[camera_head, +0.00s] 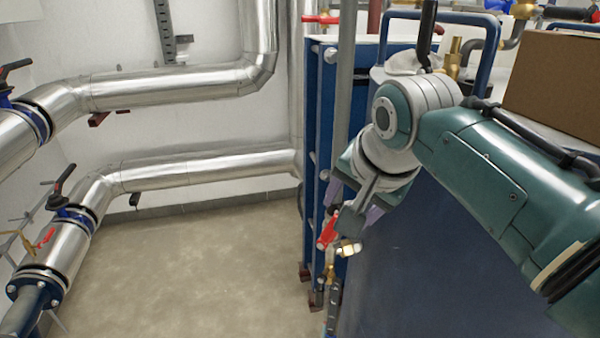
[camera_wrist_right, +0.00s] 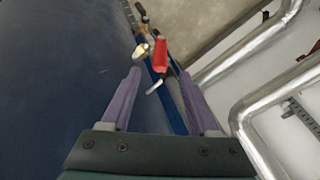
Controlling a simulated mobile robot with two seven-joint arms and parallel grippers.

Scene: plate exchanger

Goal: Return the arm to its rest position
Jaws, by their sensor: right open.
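My right arm (camera_head: 470,165) comes in from the right in the head view and reaches to the blue plate exchanger (camera_head: 312,150). My right gripper (camera_head: 350,212) points down beside the exchanger. In the right wrist view its two purple fingers (camera_wrist_right: 158,95) are spread apart with nothing between them. My left gripper is not in view.
Silver insulated pipes (camera_head: 200,168) run along the left and back walls. A dark blue tank (camera_head: 420,270) stands close under my right arm. A cardboard box (camera_head: 555,85) is at the upper right. The floor (camera_head: 210,265) at centre left is clear.

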